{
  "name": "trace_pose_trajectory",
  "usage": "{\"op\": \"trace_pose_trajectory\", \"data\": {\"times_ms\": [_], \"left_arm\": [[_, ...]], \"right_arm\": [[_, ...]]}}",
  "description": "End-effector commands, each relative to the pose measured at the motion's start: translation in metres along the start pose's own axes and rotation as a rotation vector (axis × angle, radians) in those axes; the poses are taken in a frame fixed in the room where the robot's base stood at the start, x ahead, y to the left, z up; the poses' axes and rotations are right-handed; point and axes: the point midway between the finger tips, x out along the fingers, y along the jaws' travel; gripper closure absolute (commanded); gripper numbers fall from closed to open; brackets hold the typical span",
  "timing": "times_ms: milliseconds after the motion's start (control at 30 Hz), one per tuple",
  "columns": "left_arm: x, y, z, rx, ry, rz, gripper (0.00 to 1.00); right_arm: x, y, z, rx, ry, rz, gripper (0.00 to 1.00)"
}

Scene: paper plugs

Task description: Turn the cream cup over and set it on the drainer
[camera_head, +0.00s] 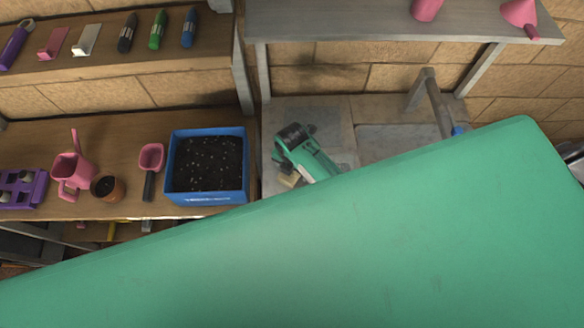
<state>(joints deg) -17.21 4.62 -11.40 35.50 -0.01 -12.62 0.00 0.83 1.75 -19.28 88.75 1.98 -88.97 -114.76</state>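My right gripper (292,178) shows in the head view over the counter, at the end of a green and black wrist. A small cream thing (289,182) shows beside its lower left end; it may be part of the cream cup, but too little shows to be sure. I cannot tell whether the fingers are open or shut on it. A large green part of my own arm covers the lower half of the view. I cannot make out the drainer. My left gripper is not in view.
A grey sink area (395,141) with a tap (430,92) lies right of the gripper. A blue soil tray (243,184) stands left on the wooden bench, with a pink scoop (151,158), pink watering can (70,172) and brown pot (107,186). A grey shelf (340,20) hangs above.

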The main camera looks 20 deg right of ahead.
Motion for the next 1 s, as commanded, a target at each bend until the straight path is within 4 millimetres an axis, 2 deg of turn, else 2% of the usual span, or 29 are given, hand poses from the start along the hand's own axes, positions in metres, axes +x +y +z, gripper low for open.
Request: {"op": "trace_pose_trajectory", "data": {"times_ms": [267, 467, 800, 1000], "left_arm": [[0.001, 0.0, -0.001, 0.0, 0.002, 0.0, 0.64], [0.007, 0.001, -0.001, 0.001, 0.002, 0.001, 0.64], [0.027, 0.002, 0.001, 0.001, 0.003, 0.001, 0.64], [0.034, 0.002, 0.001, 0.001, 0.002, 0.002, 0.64]], "right_arm": [[-0.001, 0.0, 0.0, 0.0, 0.0, 0.001, 0.23], [-0.019, 0.001, 0.001, -0.001, -0.001, 0.003, 0.23], [-0.09, 0.001, 0.002, -0.001, -0.005, 0.005, 0.23], [-0.124, 0.001, 0.001, 0.0, -0.002, 0.003, 0.23]]}}
